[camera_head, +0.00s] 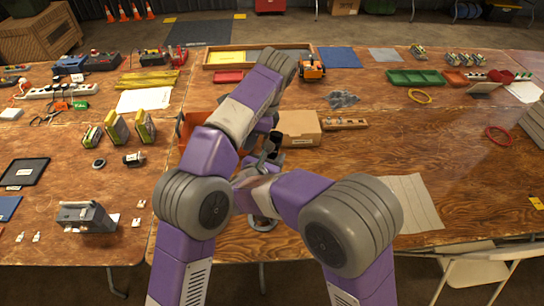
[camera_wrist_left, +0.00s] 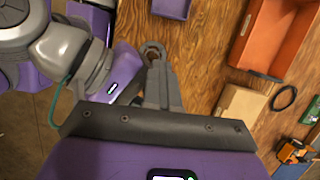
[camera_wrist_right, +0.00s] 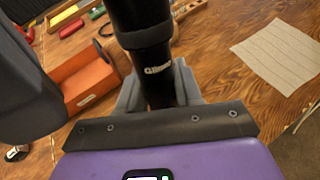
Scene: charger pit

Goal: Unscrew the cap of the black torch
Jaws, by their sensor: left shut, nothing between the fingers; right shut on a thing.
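The black torch (camera_wrist_right: 150,68), with pale lettering on its body, stands along my right gripper's view and runs out of the top edge. My right gripper (camera_wrist_right: 158,92) is shut around its lower part. A wider dark collar rings the barrel higher up; I cannot tell where the cap begins. My left gripper (camera_wrist_left: 154,58) is shut and empty above the table, its fingertips close together. In the head view my left forearm hides most of that gripper, and the torch is hard to make out among my wrists.
An orange bin (camera_head: 187,132) lies left of my wrists and a cardboard box (camera_head: 299,128) just beyond them. A lined paper sheet (camera_head: 410,202) lies to the right. A grey device (camera_head: 86,217) stands at the left front. The table's right middle is mostly clear.

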